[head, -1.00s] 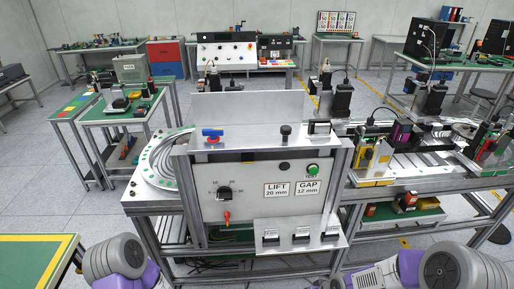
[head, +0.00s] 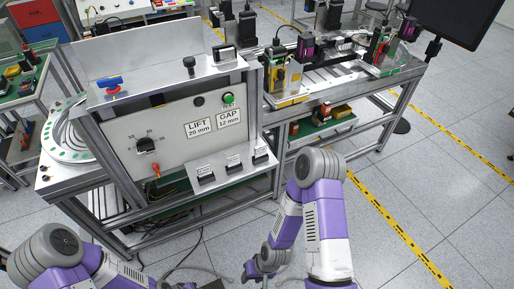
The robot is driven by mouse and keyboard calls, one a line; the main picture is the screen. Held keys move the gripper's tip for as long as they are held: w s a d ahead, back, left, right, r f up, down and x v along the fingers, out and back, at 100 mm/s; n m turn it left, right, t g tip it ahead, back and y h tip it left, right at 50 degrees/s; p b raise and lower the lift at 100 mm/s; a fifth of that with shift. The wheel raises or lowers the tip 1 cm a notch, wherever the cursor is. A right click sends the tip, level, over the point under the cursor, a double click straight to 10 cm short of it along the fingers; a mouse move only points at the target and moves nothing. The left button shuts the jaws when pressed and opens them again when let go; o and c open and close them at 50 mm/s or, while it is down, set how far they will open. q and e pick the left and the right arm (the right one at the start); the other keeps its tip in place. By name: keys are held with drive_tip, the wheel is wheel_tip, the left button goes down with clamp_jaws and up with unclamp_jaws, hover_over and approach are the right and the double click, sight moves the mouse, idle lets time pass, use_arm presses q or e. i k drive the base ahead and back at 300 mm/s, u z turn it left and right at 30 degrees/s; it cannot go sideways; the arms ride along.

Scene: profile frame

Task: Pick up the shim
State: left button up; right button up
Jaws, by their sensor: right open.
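Three small dark block-like pieces, which look like the shims, stand in a row on a sloped metal shelf (head: 222,186) at the lower front of the panel. They are the left shim (head: 206,180), the middle shim (head: 233,170) and the right shim (head: 260,160). Their small labels are too small to read. The panel carries a "LIFT 20 mm" sign (head: 198,127) and a "GAP 12 mm" sign (head: 230,118). My right gripper (head: 252,274) is open, low in front of the shelf and well apart from the shims. My left gripper is not visible; only its arm shows at the lower left.
The panel has a black dial (head: 147,145), a green button (head: 228,98) and a red-orange lever (head: 155,170). A blue-handled valve (head: 109,83) sits on top. Machines stand on the bench to the right. Floor at the right is clear, with yellow tape (head: 400,230).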

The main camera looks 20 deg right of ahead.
sight(259, 151)
drive_tip(key=k, duration=1.25)
drive_tip(key=z, duration=0.55)
drive_tip(key=i, duration=1.9)
drive_tip(key=u, duration=0.65)
